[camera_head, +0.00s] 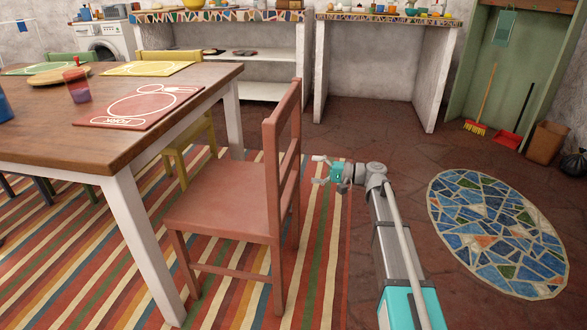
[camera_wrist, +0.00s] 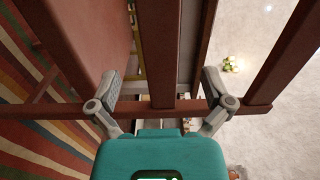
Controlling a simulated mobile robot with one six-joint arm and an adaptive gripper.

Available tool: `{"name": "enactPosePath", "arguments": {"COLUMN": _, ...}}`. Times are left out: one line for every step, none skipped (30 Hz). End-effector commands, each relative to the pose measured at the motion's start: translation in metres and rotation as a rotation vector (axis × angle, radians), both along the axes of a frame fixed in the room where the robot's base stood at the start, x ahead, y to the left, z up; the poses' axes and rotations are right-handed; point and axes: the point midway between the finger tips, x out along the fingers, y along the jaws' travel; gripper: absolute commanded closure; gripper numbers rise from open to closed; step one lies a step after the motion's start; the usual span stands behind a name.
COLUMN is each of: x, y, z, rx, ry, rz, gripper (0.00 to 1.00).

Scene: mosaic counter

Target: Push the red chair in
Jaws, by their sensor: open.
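The red chair (camera_head: 228,203) stands on the striped rug in the head view. Its seat faces the wooden table (camera_head: 150,110), with its backrest on the right, apart from the table edge. My gripper (camera_head: 317,169) is open just right of the backrest, at about its middle height. In the wrist view my gripper (camera_wrist: 162,78) has its fingers spread to either side of a red backrest bar (camera_wrist: 163,45), with another bar crossing near the fingers. I cannot tell whether the fingers touch the chair.
A yellow chair (camera_head: 175,163) stands beyond the red one at the table. A red placemat (camera_head: 140,106) and a red cup (camera_head: 78,87) lie on the table. A blue mosaic mat (camera_head: 500,228) is on the right; the tiled floor (camera_head: 375,135) behind my gripper is clear.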

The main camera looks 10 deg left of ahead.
Motion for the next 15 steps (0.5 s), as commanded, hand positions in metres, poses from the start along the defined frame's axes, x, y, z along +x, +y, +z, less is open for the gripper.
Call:
{"name": "enactPosePath", "arguments": {"x": 0.0, "y": 0.01, "z": 0.0, "rx": 0.0, "ry": 0.0, "rz": 0.002, "gripper": 0.0}}
{"name": "enactPosePath", "arguments": {"x": 0.001, "y": 0.016, "z": 0.0, "rx": 0.0, "ry": 0.0, "rz": 0.003, "gripper": 0.0}}
{"name": "enactPosePath", "arguments": {"x": 0.001, "y": 0.022, "z": 0.0, "rx": 0.0, "ry": 0.0, "rz": 0.003, "gripper": 0.0}}
{"name": "enactPosePath", "arguments": {"x": 0.001, "y": 0.028, "z": 0.0, "rx": 0.0, "ry": 0.0, "rz": 0.002, "gripper": 0.0}}
{"name": "enactPosePath", "arguments": {"x": 0.001, "y": 0.033, "z": 0.0, "rx": 0.0, "ry": 0.0, "rz": 0.002, "gripper": 0.0}}
{"name": "enactPosePath", "arguments": {"x": 0.001, "y": 0.04, "z": 0.0, "rx": 0.0, "ry": 0.0, "rz": 0.003, "gripper": 0.0}}
{"name": "enactPosePath", "arguments": {"x": 0.002, "y": 0.045, "z": 0.0, "rx": 0.0, "ry": 0.0, "rz": 0.003, "gripper": 0.0}}
{"name": "enactPosePath", "arguments": {"x": 0.002, "y": 0.05, "z": 0.0, "rx": 0.0, "ry": 0.0, "rz": 0.002, "gripper": 0.0}}
{"name": "enactPosePath", "arguments": {"x": 0.002, "y": 0.056, "z": 0.0, "rx": 0.0, "ry": 0.0, "rz": 0.002, "gripper": 0.0}}
{"name": "enactPosePath", "arguments": {"x": 0.002, "y": 0.061, "z": 0.0, "rx": 0.0, "ry": 0.0, "rz": 0.002, "gripper": 0.0}}
{"name": "enactPosePath", "arguments": {"x": 0.002, "y": 0.065, "z": 0.0, "rx": 0.0, "ry": 0.0, "rz": 0.002, "gripper": 0.0}}
{"name": "enactPosePath", "arguments": {"x": 0.003, "y": 0.069, "z": 0.0, "rx": 0.0, "ry": 0.0, "rz": 0.002, "gripper": 0.0}}
{"name": "enactPosePath", "arguments": {"x": 0.003, "y": 0.073, "z": 0.0, "rx": 0.0, "ry": 0.0, "rz": 0.002, "gripper": 0.0}}
{"name": "enactPosePath", "arguments": {"x": 0.003, "y": 0.076, "z": 0.0, "rx": 0.0, "ry": 0.0, "rz": 0.001, "gripper": 0.0}}
{"name": "enactPosePath", "arguments": {"x": 0.003, "y": 0.08, "z": 0.0, "rx": 0.0, "ry": 0.0, "rz": 0.001, "gripper": 0.0}}
